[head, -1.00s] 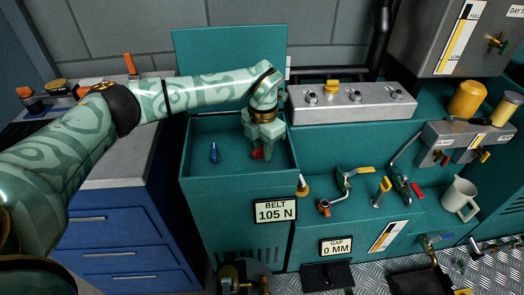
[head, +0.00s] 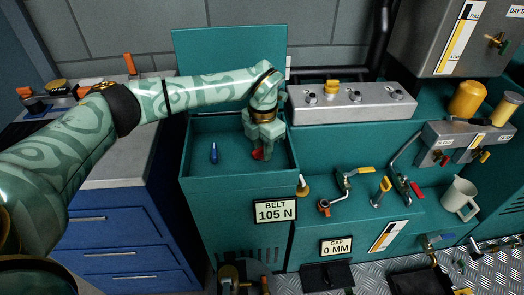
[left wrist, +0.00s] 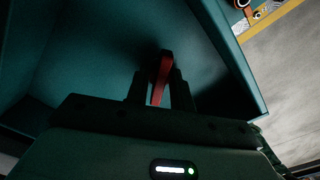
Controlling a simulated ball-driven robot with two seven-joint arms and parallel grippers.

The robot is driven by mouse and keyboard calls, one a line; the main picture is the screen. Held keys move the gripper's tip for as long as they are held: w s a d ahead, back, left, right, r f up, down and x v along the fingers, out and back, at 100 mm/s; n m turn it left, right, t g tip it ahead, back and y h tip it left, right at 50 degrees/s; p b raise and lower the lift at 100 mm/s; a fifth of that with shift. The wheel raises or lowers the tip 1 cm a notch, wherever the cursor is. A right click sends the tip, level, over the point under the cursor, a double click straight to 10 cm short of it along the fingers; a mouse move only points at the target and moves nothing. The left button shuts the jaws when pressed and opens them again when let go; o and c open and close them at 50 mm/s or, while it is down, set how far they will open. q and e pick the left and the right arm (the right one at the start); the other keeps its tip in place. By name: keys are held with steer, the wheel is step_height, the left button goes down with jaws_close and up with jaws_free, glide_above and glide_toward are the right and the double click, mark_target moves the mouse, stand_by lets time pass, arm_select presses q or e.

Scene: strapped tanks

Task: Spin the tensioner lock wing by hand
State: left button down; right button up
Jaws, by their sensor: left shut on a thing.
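The red lock wing (head: 257,154) is inside the open teal box (head: 240,185). My left gripper (head: 262,148) reaches down into the box from above and is shut on the wing. In the left wrist view the red wing (left wrist: 162,75) stands upright between the two dark fingertips (left wrist: 160,90). Most of the wing's mount is hidden by the gripper and by shadow. My right gripper does not show.
A blue-handled piece (head: 214,153) stands in the box to the left of my gripper. The box has raised walls and an open lid (head: 228,60) behind. A grey tank (head: 350,101) and valves with handles (head: 346,180) are to the right.

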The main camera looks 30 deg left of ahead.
arm_select(q)
steer(key=shift+r+m+p, duration=0.2)
steer(key=shift+m+p, duration=0.3)
steer(key=shift+m, duration=0.4)
steer(key=shift+f+m+p, duration=0.1)
steer(key=shift+m+p, duration=0.25)
steer(key=shift+m, duration=0.75)
steer(key=shift+f+m, duration=0.15)
steer(key=shift+m, duration=0.15)
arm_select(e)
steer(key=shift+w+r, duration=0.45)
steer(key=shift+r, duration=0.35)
arm_select(q)
steer(key=shift+r+m+p, duration=0.2)
steer(key=shift+m+p, duration=0.15)
steer(key=shift+m, duration=0.35)
steer(key=m, duration=0.2)
steer(key=shift+m+p, duration=0.35)
steer(key=shift+m, duration=0.05)
steer(key=shift+f+m, duration=0.15)
steer(key=shift+m, duration=0.15)
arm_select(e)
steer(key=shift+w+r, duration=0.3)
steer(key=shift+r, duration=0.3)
